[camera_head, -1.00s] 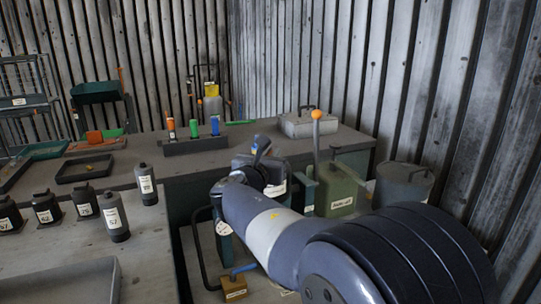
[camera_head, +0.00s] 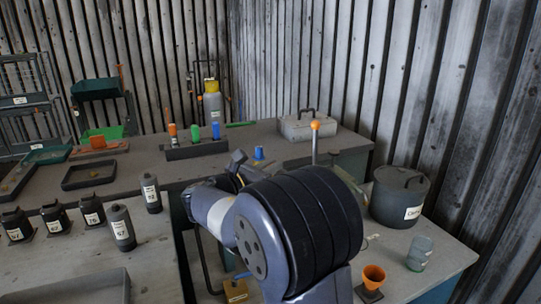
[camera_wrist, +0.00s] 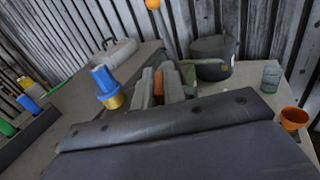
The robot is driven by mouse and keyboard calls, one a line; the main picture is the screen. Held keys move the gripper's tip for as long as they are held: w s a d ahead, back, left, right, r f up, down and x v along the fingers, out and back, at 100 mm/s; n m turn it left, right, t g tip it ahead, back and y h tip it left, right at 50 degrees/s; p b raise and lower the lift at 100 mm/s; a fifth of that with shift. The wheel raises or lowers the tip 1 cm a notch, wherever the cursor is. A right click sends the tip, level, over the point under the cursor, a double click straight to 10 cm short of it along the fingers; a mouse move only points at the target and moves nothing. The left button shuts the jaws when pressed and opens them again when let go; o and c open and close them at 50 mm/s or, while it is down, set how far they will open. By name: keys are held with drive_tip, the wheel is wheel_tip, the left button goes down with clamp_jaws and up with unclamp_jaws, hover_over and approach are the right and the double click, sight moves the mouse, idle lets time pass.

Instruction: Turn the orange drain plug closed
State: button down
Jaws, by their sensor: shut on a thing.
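In the wrist view my gripper (camera_wrist: 158,94) shows as two grey fingers in the middle. A small orange piece (camera_wrist: 158,82) shows between them, and the fingers are closed on it. It looks like the orange drain plug, but its thread and seat are hidden. A green body (camera_wrist: 187,74) shows just behind the fingers. In the head view my arm hides the gripper and the plug, so I cannot tell how far the plug is turned.
A blue part with a brass base (camera_wrist: 105,88) stands left of the fingers. An orange ball-topped lever (camera_head: 315,126) rises behind my arm. A dark lidded pot (camera_head: 400,197), a glass jar (camera_head: 420,253) and an orange cup (camera_head: 373,277) stand at the right. Bottles (camera_head: 119,228) stand at the left.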

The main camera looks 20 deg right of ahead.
drive_tip(key=m+g+p, duration=0.1)
drive_tip(key=m+g+h+p, duration=0.1)
drive_tip(key=g+p, duration=0.2)
drive_tip(key=shift+r+m, duration=0.25)
drive_tip(key=shift+m, duration=0.15)
drive_tip(key=shift+f+m+g+h+p, duration=0.15)
drive_tip(key=shift+m+g+h+p, duration=0.15)
drive_tip(key=shift+m+g+p, duration=0.55)
drive_tip(key=shift+f+g, duration=0.1)
drive_tip(key=shift+g, duration=0.25)
drive_tip(key=c, duration=1.5)
unclamp_jaws()
drive_tip(key=a, duration=1)
drive_tip(key=shift+s+a, duration=0.25)
drive_tip(key=shift+a, duration=0.15)
